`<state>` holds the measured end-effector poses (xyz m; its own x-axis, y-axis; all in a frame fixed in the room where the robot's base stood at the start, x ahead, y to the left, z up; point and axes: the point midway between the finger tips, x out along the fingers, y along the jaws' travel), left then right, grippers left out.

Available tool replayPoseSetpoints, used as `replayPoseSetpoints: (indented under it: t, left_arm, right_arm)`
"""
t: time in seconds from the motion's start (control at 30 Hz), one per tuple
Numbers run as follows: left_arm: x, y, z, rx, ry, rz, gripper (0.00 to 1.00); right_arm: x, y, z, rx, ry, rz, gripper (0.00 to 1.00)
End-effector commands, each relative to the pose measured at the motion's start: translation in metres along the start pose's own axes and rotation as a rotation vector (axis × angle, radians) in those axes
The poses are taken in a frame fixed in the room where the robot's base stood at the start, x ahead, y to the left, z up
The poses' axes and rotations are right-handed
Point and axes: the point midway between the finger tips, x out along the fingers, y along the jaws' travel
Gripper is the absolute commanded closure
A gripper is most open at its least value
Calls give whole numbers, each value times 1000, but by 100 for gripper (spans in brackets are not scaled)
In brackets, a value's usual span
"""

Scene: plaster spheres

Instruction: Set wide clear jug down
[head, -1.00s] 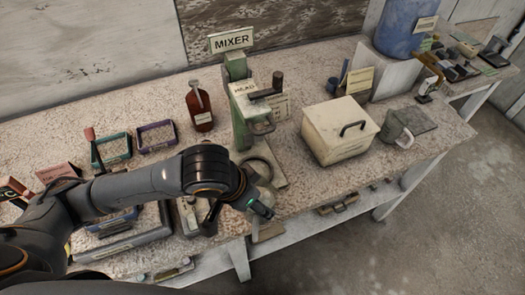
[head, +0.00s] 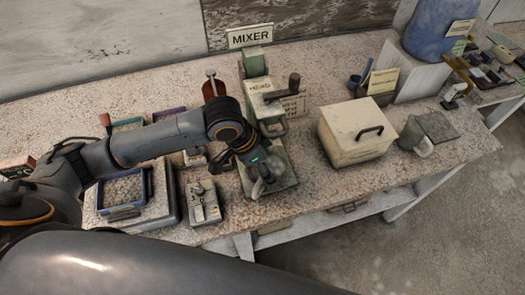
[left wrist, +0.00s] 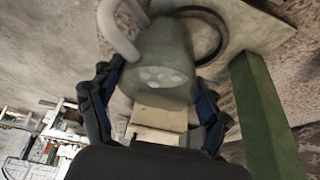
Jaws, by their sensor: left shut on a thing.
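The wide clear jug (head: 264,187) is a see-through grey-green vessel over the base plate of the green mixer (head: 255,75). My left gripper (head: 257,174) is shut on it from above. In the left wrist view the jug (left wrist: 163,60) sits between the two fingers, with its pale handle (left wrist: 116,30) on the left and several pale spots on its near face. A dark ring (left wrist: 218,28) on the plate shows beside the jug. I cannot tell whether the jug touches the plate. My right gripper is not in view.
A cream box (head: 355,133) with a black handle stands right of the mixer, and a grey-green mug (head: 411,133) is beyond it. A small grey device (head: 203,203) and a blue-rimmed tray (head: 123,190) are on the left. The tabletop (head: 310,190) before the cream box is clear.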

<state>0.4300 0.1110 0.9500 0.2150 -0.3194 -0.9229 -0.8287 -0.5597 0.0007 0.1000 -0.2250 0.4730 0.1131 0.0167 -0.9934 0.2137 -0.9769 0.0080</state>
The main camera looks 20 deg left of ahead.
Motion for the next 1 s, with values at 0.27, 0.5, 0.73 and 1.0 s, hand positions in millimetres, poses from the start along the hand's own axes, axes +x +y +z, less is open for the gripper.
replayPoseSetpoints:
  t: [0.27,0.5,0.73,1.0]
  left_arm:
    - [-2,-43,-1,-3,1,-4,78]
    - [13,-40,5,0,4,-3,78]
    - [14,-39,6,0,3,-3,78]
    - [16,-39,7,-1,0,-2,1]
  right_arm:
    - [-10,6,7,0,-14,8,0]
    - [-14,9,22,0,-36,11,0]
    - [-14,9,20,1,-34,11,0]
    - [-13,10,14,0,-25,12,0]
